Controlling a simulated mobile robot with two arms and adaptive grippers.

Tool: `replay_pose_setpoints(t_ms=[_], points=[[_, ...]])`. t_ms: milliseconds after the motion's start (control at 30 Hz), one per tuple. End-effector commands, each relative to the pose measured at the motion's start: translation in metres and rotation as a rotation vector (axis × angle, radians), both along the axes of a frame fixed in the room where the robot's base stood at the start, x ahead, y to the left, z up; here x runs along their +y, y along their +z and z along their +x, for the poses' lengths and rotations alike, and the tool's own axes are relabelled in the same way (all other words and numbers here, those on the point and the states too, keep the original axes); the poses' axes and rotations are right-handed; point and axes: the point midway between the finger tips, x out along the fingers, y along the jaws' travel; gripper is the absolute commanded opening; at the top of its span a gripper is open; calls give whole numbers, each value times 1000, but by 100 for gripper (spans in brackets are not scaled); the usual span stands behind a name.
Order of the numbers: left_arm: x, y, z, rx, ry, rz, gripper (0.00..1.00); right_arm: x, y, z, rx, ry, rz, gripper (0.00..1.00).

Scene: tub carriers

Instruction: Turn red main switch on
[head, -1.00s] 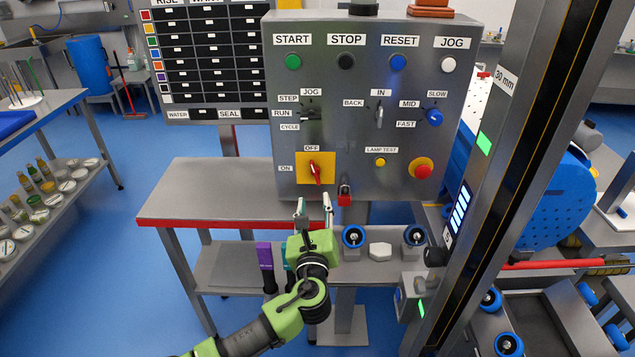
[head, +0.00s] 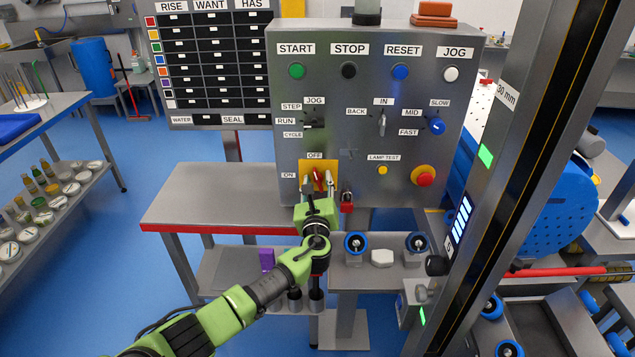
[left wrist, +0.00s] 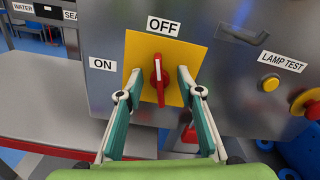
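The red main switch (head: 318,179) sits on a yellow plate on the grey control panel. In the left wrist view its red handle (left wrist: 158,82) stands upright, its white-marked end toward the OFF label (left wrist: 164,26). The ON label (left wrist: 103,64) is to the left of the plate. My left gripper (left wrist: 158,86) is open, with one finger on each side of the handle and a gap on both sides. In the head view the left gripper (head: 317,184) is in front of the plate and partly hides it. My right gripper is not in view.
A red padlock (head: 347,202) hangs at the panel's lower edge, just right of the gripper. The lamp test button (head: 382,170) and a red stop button (head: 425,179) are further right. A grey table (head: 215,192) with a red front edge stands at left.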

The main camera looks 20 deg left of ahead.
Motion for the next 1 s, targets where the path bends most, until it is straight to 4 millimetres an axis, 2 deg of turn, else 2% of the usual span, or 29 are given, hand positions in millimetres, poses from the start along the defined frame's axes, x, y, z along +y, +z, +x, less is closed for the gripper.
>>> replay_pose_setpoints(t_ms=[200,333,667,1000], points=[[0,0,0,0,0,0,34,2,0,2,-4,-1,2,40],[0,0,0,0,0,1,0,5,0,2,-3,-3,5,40],[0,-1,0,-5,1,-18,0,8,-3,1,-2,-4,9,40],[1,-5,0,-57,2,-195,0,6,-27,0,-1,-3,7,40]])
